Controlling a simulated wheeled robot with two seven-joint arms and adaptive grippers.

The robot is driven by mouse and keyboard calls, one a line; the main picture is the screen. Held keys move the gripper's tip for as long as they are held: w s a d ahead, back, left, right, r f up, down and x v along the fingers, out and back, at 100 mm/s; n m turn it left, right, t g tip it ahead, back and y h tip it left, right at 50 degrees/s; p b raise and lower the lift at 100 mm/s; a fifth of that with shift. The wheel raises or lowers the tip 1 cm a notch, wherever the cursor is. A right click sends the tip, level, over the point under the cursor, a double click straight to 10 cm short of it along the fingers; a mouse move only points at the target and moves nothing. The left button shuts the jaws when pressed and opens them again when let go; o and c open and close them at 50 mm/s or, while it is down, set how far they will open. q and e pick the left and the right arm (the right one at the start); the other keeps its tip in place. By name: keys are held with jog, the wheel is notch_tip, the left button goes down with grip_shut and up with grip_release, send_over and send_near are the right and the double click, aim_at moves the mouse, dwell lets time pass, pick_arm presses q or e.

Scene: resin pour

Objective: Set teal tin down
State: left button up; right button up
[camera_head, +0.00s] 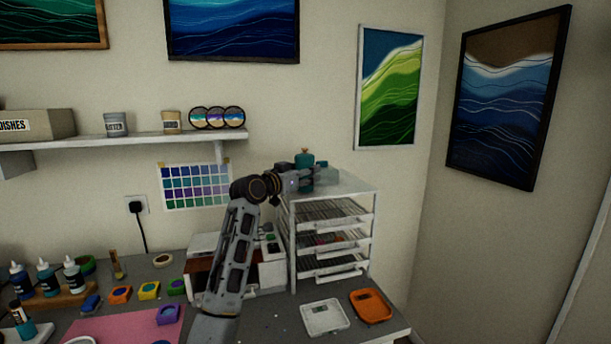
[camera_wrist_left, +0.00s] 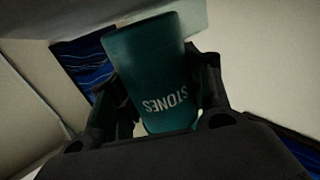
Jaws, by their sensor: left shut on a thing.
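The teal tin (camera_head: 304,159) is at the top of the white drawer rack, towards its back left. In the left wrist view the tin (camera_wrist_left: 152,62) fills the middle, and its STONES label reads upside down. My left gripper (camera_head: 322,175) is shut on the tin, with a dark finger on each side of it. I cannot tell whether the tin's base touches the rack top (camera_head: 352,186). The gripper hides part of the tin's lower body. My right gripper is not in view.
The white rack (camera_head: 292,250) has wire shelves and stands at the table's back right. A white tray (camera_head: 325,317) and an orange tray (camera_head: 371,306) lie before it. A wall shelf (camera_head: 130,140) with jars is at left. The rack top's right part looks clear.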

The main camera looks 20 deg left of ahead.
pick_arm(q)
jog(key=shift+f, duration=0.4)
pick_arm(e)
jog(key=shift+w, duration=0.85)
pick_arm(q)
jog(key=o, duration=0.7)
jog(key=shift+c, duration=0.2)
jog(key=o, duration=0.4)
jog(key=shift+c, duration=0.2)
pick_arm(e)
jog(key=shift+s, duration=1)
